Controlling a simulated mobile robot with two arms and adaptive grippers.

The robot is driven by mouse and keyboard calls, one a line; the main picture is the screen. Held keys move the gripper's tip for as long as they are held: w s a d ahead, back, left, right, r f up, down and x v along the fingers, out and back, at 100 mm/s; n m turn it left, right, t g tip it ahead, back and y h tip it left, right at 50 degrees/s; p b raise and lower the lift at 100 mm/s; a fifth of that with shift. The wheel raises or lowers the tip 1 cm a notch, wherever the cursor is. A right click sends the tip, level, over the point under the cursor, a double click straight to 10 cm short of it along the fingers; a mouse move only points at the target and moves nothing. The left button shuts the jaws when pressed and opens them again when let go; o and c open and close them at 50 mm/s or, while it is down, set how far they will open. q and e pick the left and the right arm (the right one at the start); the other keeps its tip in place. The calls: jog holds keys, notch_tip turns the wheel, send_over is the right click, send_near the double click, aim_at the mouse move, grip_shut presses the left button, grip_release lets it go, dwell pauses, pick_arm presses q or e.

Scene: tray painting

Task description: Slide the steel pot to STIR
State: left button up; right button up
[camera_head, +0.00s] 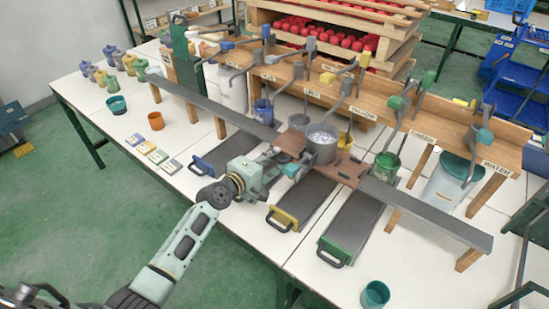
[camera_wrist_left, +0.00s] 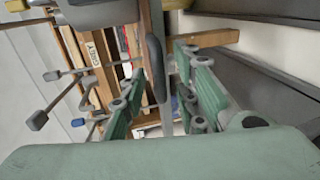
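The steel pot (camera_head: 322,148), with greyish contents, stands upright on a brown carriage board (camera_head: 345,170) on the long grey rail (camera_head: 425,208). It is near the middle of the rail, in front of the wooden dispenser bench (camera_head: 385,105). My left gripper (camera_head: 279,158) is at the carriage's left end, left of the pot. In the left wrist view, its green fingers (camera_wrist_left: 158,85) are apart, with a dark upright handle (camera_wrist_left: 155,62) between them; firm contact cannot be told. A STIR label is not readable. My right gripper is not in view.
Blue, yellow and green-handled trays (camera_head: 283,219) lie in front of the rail. A green pot (camera_head: 385,166) and a blue pot (camera_head: 263,111) are behind it. A teal cup (camera_head: 375,295) stands near the front edge. Cups and jars stand at the left.

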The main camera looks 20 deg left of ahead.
pick_arm(q)
jog(key=shift+w+d+f, duration=0.15)
jog(key=shift+w+d, duration=0.05)
jog(key=shift+w, duration=0.3)
grip_shut()
dwell(0.3)
